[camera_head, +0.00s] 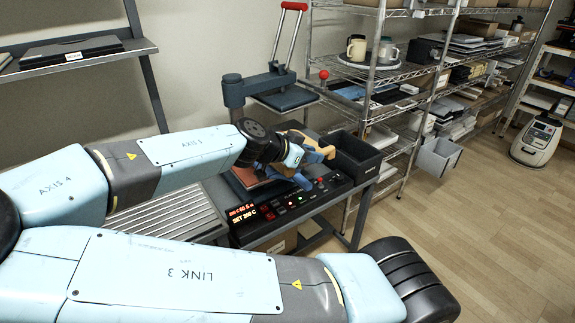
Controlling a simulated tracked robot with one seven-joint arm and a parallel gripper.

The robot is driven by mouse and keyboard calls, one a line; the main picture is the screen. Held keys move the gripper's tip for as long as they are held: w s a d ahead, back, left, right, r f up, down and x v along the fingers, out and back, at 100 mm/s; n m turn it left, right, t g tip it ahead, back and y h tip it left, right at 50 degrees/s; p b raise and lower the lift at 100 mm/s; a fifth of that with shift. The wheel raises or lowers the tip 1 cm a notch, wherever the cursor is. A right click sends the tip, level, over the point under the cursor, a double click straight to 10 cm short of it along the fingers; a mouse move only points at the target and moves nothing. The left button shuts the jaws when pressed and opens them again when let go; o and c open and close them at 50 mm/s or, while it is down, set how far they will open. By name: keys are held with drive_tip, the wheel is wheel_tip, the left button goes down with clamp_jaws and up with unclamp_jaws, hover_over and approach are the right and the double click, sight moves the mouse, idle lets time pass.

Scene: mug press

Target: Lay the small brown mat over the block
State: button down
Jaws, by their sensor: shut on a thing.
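My gripper (300,181) is over the bench press, at the right edge of a reddish-brown flat piece that looks like the small brown mat (246,178). It is shut on that piece, though the fingers are small and partly hidden by my wrist. The mat lies at or just above the press's lower part, below the raised upper plate; my arm covers much of it. I cannot make out the block clearly. A tan shape (319,150) shows just behind my gripper; I cannot tell what it is.
The press (283,98) has a raised lever with red grips. Its control panel (290,203) with lit red digits is in front. A black bin (356,158) stands close to the right of my gripper. Wire shelves with mugs stand behind; open floor lies to the right.

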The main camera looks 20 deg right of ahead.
drive_tip(key=w+f, duration=0.2)
drive_tip(key=w, duration=0.1)
drive_tip(key=w+f, duration=0.2)
drive_tip(key=w, duration=0.2)
drive_tip(key=w+f, duration=0.3)
drive_tip(key=shift+w+d+f, duration=0.1)
drive_tip(key=shift+w+d, duration=0.1)
drive_tip(key=shift+w+f, duration=0.45)
drive_tip(key=shift+f, duration=0.15)
drive_tip(key=shift+w+f, duration=0.15)
drive_tip(key=shift+f, duration=0.8)
drive_tip(key=shift+w+f, duration=0.15)
drive_tip(key=shift+f, duration=0.75)
drive_tip(key=c, duration=0.9)
unclamp_jaws()
drive_tip(key=shift+a, duration=0.1)
drive_tip(key=v, duration=1.2)
drive_tip(key=shift+s+r, duration=0.1)
